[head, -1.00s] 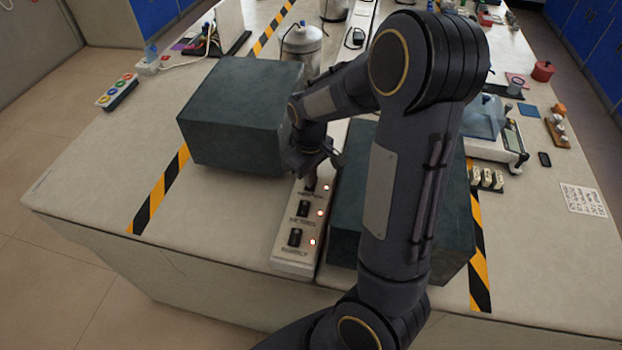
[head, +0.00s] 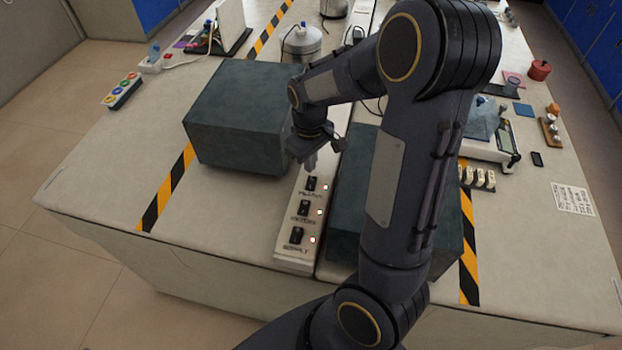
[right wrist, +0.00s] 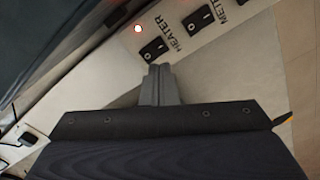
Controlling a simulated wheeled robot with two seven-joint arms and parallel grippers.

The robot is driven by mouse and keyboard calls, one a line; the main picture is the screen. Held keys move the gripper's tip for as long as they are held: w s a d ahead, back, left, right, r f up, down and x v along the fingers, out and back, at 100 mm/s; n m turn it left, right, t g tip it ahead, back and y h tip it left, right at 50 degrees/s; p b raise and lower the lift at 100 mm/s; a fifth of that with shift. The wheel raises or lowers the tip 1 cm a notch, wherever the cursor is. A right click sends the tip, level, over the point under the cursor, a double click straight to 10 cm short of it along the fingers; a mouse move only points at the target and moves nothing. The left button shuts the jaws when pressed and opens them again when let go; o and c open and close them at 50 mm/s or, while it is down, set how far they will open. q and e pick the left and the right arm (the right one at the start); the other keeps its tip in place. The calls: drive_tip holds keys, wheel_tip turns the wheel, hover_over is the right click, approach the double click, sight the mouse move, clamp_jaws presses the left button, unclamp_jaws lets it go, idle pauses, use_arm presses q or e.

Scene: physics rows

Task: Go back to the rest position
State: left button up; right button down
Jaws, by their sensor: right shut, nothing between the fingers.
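My right gripper (head: 310,163) is shut and empty. In the head view it points down above the far end of a white switch panel (head: 293,262), between two dark boxes. The panel carries black rocker switches, each with a lit lamp beside it. In the right wrist view the closed fingers (right wrist: 160,84) are beside the switch marked HEATER (right wrist: 154,49), and the switch marked METER (right wrist: 197,21) is farther along the panel. I cannot tell whether the fingertips touch the panel. My left gripper is not in view.
A dark box (head: 235,115) stands left of the panel. Another dark box (head: 352,190) stands right of it, partly hidden by my right arm. A silver vessel (head: 301,44) is behind. A scale (head: 490,145) stands at right. The front left bench is clear.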

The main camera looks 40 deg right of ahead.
drive_tip(key=s+a+r+m+t+y, duration=0.1)
drive_tip(key=s+a+r+t+y, duration=0.1)
drive_tip(key=s+a+r, duration=0.3)
drive_tip(key=s+a+r+m+t+y, duration=0.1)
drive_tip(key=s+a+r+m+t, duration=0.1)
drive_tip(key=s+a+r, duration=0.4)
drive_tip(key=s+a+t, duration=0.1)
drive_tip(key=s+a, duration=0.1)
drive_tip(key=s, duration=0.3)
drive_tip(key=shift+s+r+m+t+y, duration=0.2)
drive_tip(key=shift+m+t+y, duration=0.1)
drive_tip(key=shift+y, duration=0.1)
drive_tip(key=shift+d, duration=0.1)
